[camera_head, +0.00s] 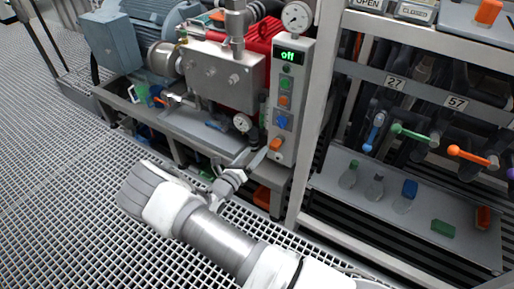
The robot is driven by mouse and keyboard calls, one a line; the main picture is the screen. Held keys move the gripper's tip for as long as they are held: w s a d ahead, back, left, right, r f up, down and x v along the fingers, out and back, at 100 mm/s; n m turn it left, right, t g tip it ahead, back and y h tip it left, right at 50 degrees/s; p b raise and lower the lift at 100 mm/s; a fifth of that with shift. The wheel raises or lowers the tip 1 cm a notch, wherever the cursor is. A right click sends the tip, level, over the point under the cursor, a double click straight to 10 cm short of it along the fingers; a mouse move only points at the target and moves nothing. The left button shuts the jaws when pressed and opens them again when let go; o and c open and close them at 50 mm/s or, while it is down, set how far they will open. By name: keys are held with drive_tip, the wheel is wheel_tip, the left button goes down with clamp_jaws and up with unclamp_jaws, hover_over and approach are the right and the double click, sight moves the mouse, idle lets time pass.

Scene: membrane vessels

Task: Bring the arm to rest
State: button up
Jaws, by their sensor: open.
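My arm (220,243) reaches in from the lower right to a ridged grey joint (138,192) at the left, over the grating. Behind it, a small metallic part with two slim fingers appears to be my gripper (251,157). The fingers look spread, with nothing visible between them. They point up and right, toward the lower end of the grey control panel (293,58). I cannot tell whether they touch it. My arm hides part of the links leading to the gripper.
A skid with a steel block (222,76), a blue motor (150,18) and gauges stands behind my arm. A rack (322,110) at the right carries coloured lever valves (468,155) above a shelf (335,183) with bottles. Open grating (60,190) lies at the left.

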idle(0.4)
drive_tip(key=s+d+r+m+g+y, duration=0.1)
drive_tip(key=s+d+r+m+g, duration=0.6)
drive_tip(key=r+m, duration=0.35)
drive_tip(key=s+d+r+m+g+y, duration=0.1)
drive_tip(key=s+d+r+m+g, duration=0.55)
drive_tip(key=r+m, duration=0.4)
drive_tip(key=s+a+r+m+t+y, duration=0.2)
drive_tip(key=s+r+m+y, duration=0.2)
drive_tip(key=s+r+m, duration=0.45)
drive_tip(key=s+a+r+m+t+y, duration=0.1)
drive_tip(key=s+r+m+t+y, duration=0.35)
drive_tip(key=s, duration=0.65)
wheel_tip(320, 180, up, 16)
drive_tip(key=m+g+p, duration=0.1)
drive_tip(key=g+p, duration=0.1)
drive_tip(key=p, duration=1.3)
drive_tip(key=shift+a+f, duration=0.1)
drive_tip(key=shift+f, duration=0.05)
